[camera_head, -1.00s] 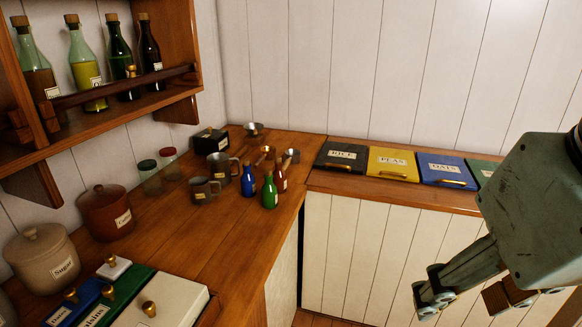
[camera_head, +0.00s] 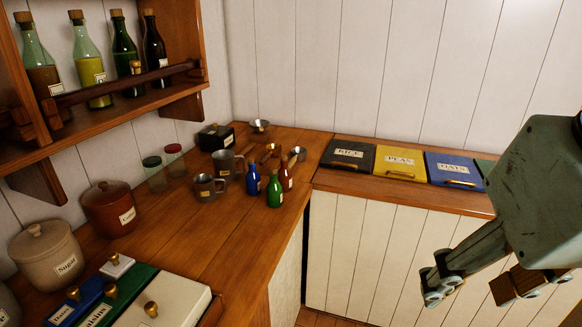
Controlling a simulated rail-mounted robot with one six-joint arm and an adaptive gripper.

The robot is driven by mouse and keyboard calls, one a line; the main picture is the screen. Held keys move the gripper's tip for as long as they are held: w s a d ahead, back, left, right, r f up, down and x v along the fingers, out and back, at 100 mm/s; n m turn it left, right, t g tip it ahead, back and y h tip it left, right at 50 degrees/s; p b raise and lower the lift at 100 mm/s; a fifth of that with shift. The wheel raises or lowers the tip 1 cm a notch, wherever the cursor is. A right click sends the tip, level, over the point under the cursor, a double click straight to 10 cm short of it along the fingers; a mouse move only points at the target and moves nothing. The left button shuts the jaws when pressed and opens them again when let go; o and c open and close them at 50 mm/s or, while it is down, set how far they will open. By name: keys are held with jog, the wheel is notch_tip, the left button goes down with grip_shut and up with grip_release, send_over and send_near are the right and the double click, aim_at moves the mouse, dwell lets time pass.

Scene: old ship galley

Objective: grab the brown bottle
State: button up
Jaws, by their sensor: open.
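A dark brown bottle (camera_head: 154,42) with a cork stands at the right end of the wall shelf. A small reddish-brown bottle (camera_head: 286,178) stands on the wooden counter, partly behind a small green bottle (camera_head: 274,190) and to the right of a small blue bottle (camera_head: 253,180). I cannot tell which one is meant. My gripper (camera_head: 478,285) is at the lower right, open and empty, well to the right of and apart from all bottles.
A rail (camera_head: 130,82) runs in front of the shelf bottles. Metal mugs (camera_head: 207,188), glass jars, a black box (camera_head: 215,137) and ladles crowd the counter near the small bottles. Canisters (camera_head: 109,208) stand at left. Labelled bins (camera_head: 400,160) line the right counter.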

jog(key=w+a+r+m+p, duration=0.1)
jog(key=w+a+r+p, duration=0.15)
jog(key=w, duration=0.65)
jog(key=w+a+r+m+h+p, duration=0.1)
jog(key=w+r+m+p, duration=0.15)
jog(key=w, duration=0.75)
jog(key=w+a+r+p, duration=0.1)
jog(key=w+r+p, duration=0.15)
jog(key=w, duration=0.65)
jog(key=m+g+h+p, duration=0.1)
jog(key=m+h+p, duration=0.1)
jog(key=m+p, duration=0.6)
send_over(282, 169)
jog(key=s+a+p, duration=0.2)
jog(key=s+a, duration=0.1)
notch_tip(282, 169, down, 20)
jog(key=n, duration=0.2)
jog(key=shift+w, duration=0.25)
jog(key=shift+d+f, duration=0.1)
jog(key=x, duration=0.8)
jog(key=shift+w+d, duration=0.1)
jog(key=shift+d, duration=0.1)
jog(key=shift+f, duration=0.1)
